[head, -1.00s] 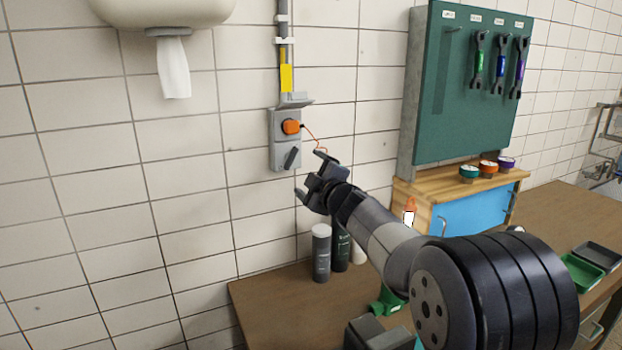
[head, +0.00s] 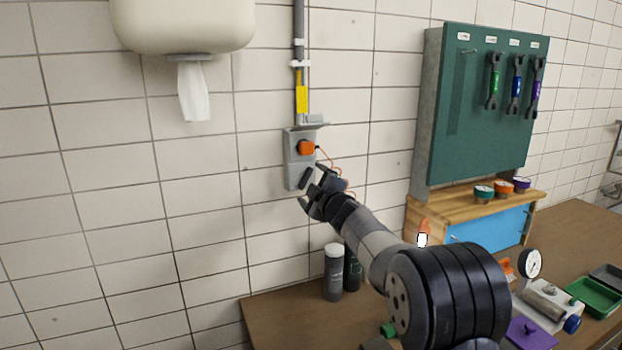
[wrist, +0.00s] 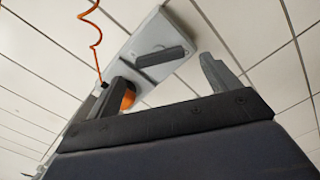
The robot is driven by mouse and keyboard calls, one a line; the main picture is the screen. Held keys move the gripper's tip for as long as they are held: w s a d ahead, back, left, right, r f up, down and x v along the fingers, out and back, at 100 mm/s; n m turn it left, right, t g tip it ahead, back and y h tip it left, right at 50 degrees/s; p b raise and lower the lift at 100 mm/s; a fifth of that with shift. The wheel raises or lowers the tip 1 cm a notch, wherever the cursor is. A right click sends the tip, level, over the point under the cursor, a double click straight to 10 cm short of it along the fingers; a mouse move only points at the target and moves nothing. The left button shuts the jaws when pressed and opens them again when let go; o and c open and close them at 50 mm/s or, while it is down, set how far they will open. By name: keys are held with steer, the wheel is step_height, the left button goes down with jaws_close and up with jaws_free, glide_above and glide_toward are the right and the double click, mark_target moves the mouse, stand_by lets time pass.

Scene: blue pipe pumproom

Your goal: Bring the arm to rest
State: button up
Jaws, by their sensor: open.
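My gripper (head: 312,190) is raised in front of the tiled wall, just below and right of a grey switch box (head: 291,173). Its jaws are open with nothing between them. The box carries an orange round plug or knob (head: 306,147) with an orange coiled cord, and a dark lever below it that is partly behind my gripper. In the wrist view the grey box (wrist: 150,35) shows beyond the fingers, with its dark lever (wrist: 160,56) in sight. The orange part (wrist: 128,98) there is partly hidden by a finger.
A workbench (head: 285,318) runs below, with a grey bottle (head: 333,275) and a darker one behind my arm. A green tool board (head: 490,100) with wrenches stands at right above a wooden cabinet. A pressure gauge (head: 530,263) and a green tray (head: 594,297) lie farther right. A paper dispenser (head: 183,22) hangs upper left.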

mark_target(306, 180)
steer(key=shift+p+x, duration=0.6)
steer(key=shift+x, duration=1.15)
steer(key=shift+s, duration=0.1)
